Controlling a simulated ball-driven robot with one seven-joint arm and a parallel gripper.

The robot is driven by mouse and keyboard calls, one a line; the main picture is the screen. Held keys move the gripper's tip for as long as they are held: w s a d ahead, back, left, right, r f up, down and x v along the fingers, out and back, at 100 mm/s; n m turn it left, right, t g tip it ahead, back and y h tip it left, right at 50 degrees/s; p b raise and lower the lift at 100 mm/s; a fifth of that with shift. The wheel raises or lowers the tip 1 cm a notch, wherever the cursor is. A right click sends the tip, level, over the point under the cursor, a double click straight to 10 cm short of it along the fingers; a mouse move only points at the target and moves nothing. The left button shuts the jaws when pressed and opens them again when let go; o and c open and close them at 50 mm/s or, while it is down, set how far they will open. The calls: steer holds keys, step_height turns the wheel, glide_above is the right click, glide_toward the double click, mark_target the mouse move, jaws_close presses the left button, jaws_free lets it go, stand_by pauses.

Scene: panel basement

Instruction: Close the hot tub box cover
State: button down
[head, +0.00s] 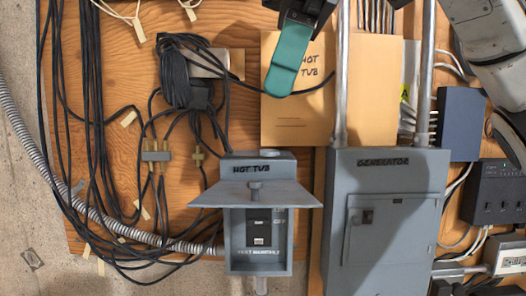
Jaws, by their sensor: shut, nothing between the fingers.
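The grey hot tub box (229,250) is mounted low in the middle of the head view, with HOT TUB written on its upper part. Its cover (225,194) is open, sticking outward above the opening like a shelf, with a small knob-like piece at its middle. Black switch parts show inside. My gripper (282,86) is above the box and slightly to the right, its teal finger pointing down. It is shut and empty, apart from the cover, in front of a tan panel marked HOT TUB.
A grey generator panel (385,255) stands just right of the box, with a vertical metal conduit (342,80) above it. Black cables (182,75) hang on the wooden board at left. A dark blue box (460,122) and a black unit (497,192) are at far right.

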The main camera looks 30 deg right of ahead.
glide_above(265, 199)
step_height(265, 199, down, 8)
steer(key=shift+f+p, duration=0.1)
steer(key=shift+p, duration=0.35)
